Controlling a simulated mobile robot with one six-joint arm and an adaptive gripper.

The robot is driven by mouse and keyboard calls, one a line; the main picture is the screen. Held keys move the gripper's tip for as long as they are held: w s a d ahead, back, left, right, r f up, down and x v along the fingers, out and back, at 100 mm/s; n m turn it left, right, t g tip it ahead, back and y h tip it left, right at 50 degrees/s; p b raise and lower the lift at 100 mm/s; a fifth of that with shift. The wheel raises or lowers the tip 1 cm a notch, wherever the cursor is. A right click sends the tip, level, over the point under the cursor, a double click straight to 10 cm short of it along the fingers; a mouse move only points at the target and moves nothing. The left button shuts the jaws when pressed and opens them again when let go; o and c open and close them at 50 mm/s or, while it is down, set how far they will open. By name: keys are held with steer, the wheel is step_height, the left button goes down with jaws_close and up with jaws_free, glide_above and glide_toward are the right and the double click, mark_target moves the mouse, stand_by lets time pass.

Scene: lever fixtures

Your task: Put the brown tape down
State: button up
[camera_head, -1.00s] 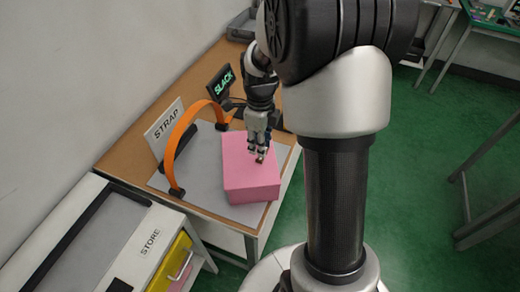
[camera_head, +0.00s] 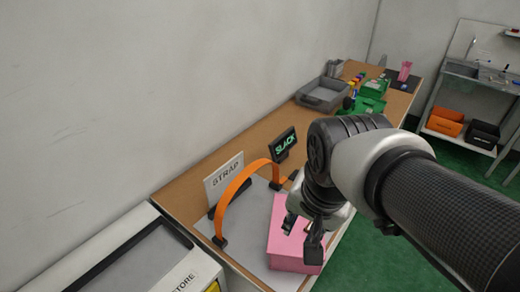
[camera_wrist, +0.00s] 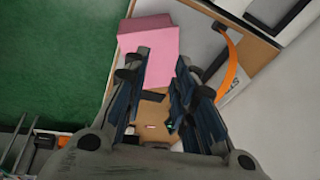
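My gripper (camera_head: 301,236) is over the pink block (camera_head: 285,262), its fingers spread apart. In the wrist view my gripper (camera_wrist: 162,60) also shows a clear gap between its fingertips, with the pink block (camera_wrist: 150,42) behind it. A small dark brown patch (camera_wrist: 152,96) shows between the fingers, by the block's edge. It may be the brown tape, but it is too small to be sure. I cannot tell whether it touches the block or a finger.
An orange strap arch (camera_head: 235,192) stands on the grey mat (camera_head: 252,232), left of the block. Behind are a STRAP sign (camera_head: 225,178) and a SLACK display (camera_head: 285,144).

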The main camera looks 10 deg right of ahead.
steer(key=s+a+n+t, duration=0.1)
steer(key=s+a+n, duration=0.1)
steer(key=s+n, duration=0.4)
steer(key=shift+a+n, duration=0.15)
steer(key=shift+n, duration=1.05)
steer(key=shift+c, duration=0.5)
